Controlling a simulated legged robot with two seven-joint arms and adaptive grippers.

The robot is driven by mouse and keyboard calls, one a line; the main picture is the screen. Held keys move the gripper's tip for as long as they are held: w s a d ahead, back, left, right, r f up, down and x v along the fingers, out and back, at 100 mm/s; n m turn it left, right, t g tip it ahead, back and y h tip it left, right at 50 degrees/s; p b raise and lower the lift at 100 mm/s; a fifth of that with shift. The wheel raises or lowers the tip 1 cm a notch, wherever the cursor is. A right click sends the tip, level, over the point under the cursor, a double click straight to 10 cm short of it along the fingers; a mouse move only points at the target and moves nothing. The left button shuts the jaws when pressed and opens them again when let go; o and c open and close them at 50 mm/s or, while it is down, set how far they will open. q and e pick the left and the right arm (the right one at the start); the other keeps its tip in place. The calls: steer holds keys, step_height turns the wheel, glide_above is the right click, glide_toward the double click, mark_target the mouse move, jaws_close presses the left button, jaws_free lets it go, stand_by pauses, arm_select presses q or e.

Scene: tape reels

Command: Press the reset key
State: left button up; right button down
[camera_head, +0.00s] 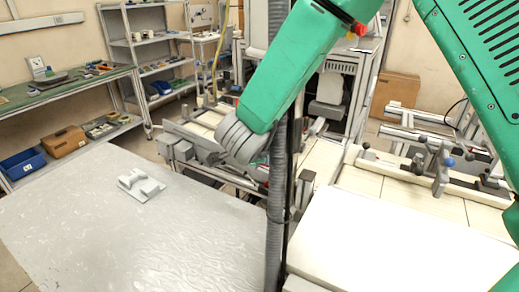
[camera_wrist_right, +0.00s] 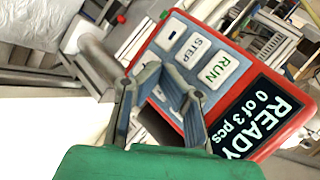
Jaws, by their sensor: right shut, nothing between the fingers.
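A red-framed control panel (camera_wrist_right: 278,143) fills the right half of the right wrist view, tilted. It has a STEP key (camera_wrist_right: 193,50), a RUN key (camera_wrist_right: 215,70) and another pale key (camera_wrist_right: 171,34) whose label I cannot read. Its dark display (camera_wrist_right: 262,112) reads READY, 0 of 3 pcs. No key marked reset is readable; the fingers hide part of the panel. My right gripper (camera_wrist_right: 162,76) is shut and empty in front of the panel; I cannot tell whether it touches. In the head view my green right arm crosses the scene. My left gripper is not in view.
In the head view, a grey table (camera_head: 150,235) holds a small grey part (camera_head: 140,185). A white surface (camera_head: 400,245) lies at right. Machine frames with rails (camera_head: 440,185) stand behind. Shelves (camera_head: 150,50) and a workbench (camera_head: 60,90) line the left wall.

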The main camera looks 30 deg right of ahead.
steer(key=shift+a, duration=0.15)
steer(key=shift+s+a, duration=0.5)
steer(key=shift+a, duration=0.05)
steer(key=shift+a, duration=0.1)
steer(key=a, duration=0.1)
steer(key=s+a, duration=0.1)
steer(key=a, duration=0.1)
steer(key=s+a, duration=0.1)
steer(key=shift+s+a+p, duration=0.15)
steer(key=shift+s+p, duration=0.1)
steer(key=shift+p, duration=0.1)
stand_by(0.6)
steer(key=shift+s+f, duration=0.1)
steer(key=shift+f, duration=0.05)
